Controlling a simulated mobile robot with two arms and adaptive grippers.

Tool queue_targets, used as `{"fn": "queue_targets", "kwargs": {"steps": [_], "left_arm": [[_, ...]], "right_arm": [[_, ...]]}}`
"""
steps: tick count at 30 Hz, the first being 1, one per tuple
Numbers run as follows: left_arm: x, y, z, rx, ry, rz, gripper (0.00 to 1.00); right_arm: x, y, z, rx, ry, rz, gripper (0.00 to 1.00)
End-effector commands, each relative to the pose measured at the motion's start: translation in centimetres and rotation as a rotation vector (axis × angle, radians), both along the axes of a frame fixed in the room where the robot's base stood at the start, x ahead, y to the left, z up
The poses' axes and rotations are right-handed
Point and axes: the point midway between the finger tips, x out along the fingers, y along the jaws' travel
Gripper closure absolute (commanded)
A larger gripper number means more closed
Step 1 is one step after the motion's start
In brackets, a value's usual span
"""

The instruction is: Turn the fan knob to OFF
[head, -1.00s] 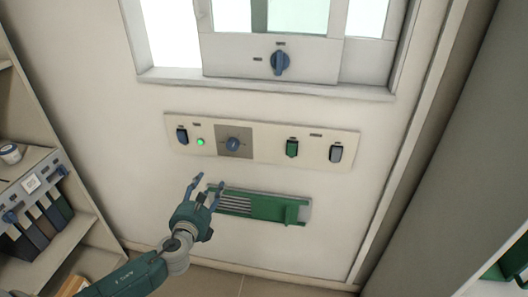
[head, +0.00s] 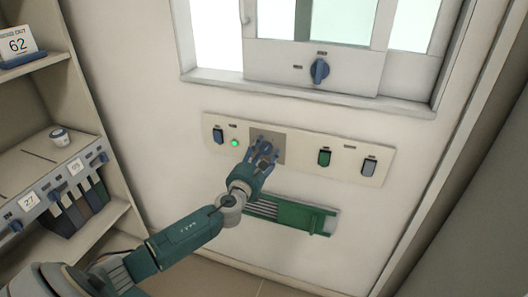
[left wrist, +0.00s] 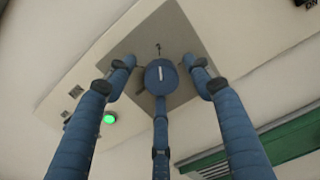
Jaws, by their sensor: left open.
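The fan knob (left wrist: 161,77) is a round blue dial with a white pointer line on a grey square plate (left wrist: 195,42). In the left wrist view the pointer runs nearly straight up toward a small mark on the plate. My left gripper (head: 262,148) is open in front of the knob. In the left wrist view its blue fingers (left wrist: 160,80) stand around the knob, one on each side and one below. I cannot tell whether they touch it. In the head view the fingers hide most of the knob. My right gripper is not in view.
The wall panel (head: 300,150) also carries a green lamp (head: 235,142), a blue switch (head: 218,135), a green switch (head: 324,157) and a grey switch (head: 369,166). A green slider vent (head: 290,213) lies below. A window with a blue knob (head: 320,71) is above; shelves (head: 50,160) stand left.

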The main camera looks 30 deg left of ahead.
Motion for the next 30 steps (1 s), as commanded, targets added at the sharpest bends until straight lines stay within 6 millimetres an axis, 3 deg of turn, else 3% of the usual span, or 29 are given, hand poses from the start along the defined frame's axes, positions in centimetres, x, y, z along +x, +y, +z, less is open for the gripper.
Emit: {"fn": "queue_targets", "kwargs": {"steps": [9,16,30], "left_arm": [[0.29,0.02,-0.03,-0.001,0.000,-0.001,0.47],[0.28,0.01,0.02,-0.001,0.000,-0.001,0.92],[0.33,0.04,0.30,-0.007,-0.007,-0.001,0.93]], "right_arm": [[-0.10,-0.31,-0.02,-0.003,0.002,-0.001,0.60],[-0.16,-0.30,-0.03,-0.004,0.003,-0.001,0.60],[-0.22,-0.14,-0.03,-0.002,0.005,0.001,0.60]]}}
